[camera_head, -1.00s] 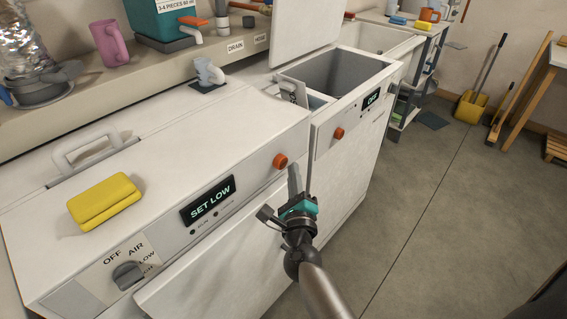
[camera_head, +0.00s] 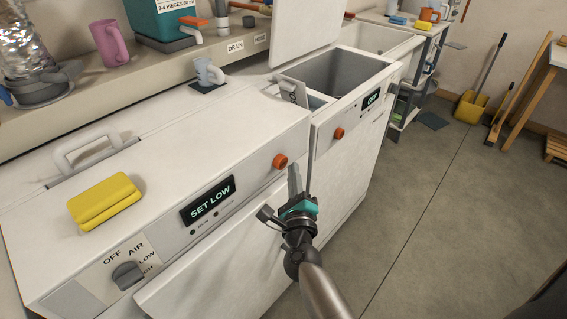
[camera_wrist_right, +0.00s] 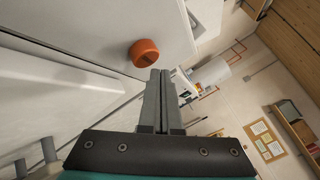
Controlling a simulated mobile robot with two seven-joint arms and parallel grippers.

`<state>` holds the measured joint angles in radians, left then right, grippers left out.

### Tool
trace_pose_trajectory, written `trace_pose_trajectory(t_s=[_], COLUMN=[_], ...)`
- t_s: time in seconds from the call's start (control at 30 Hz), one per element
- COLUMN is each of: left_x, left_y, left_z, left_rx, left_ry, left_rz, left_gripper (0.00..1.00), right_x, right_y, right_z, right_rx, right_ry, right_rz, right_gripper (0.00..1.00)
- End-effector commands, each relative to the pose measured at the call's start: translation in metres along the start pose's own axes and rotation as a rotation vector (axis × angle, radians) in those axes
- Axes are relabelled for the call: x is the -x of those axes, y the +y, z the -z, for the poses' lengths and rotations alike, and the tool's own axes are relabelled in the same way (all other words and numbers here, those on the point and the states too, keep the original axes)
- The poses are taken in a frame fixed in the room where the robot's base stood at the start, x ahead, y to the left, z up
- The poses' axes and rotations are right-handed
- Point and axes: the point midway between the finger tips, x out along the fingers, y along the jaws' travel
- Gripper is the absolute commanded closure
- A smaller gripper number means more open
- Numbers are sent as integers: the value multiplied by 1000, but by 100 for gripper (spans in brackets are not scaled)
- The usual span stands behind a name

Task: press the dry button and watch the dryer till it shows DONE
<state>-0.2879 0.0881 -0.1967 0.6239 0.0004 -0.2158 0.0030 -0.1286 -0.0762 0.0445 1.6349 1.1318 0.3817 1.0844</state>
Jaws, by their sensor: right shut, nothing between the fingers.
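The dryer (camera_head: 215,130) is the white machine at the front left in the head view. Its display (camera_head: 208,201) reads SET LOW. An orange round button (camera_head: 280,161) sits at the right end of its front panel. A dark knob (camera_head: 127,274) is at the panel's left, beside the words OFF, AIR and LOW. My right gripper (camera_head: 295,178) is shut and empty, just below and right of the orange button, in front of the dryer. In the wrist view, an orange button (camera_wrist_right: 145,52) shows just beyond the fingertips (camera_wrist_right: 160,72), up and left, apart from them. My left gripper is not in view.
A second white machine (camera_head: 345,165) with an open lid, orange button and display reading OFF (camera_head: 372,98) stands to the right.

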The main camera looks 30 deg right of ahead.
Motion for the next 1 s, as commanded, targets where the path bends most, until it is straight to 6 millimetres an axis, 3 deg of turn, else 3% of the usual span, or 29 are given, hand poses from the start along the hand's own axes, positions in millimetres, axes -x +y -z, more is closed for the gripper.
trace_pose_trajectory(t_s=[1.0], left_x=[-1], left_y=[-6], left_z=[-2], left_rx=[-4], left_ry=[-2], left_rz=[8], left_gripper=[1], right_x=[-7], right_y=[5], right_z=[-5], right_rx=[0], right_ry=[0], right_rz=[0], right_gripper=[100])
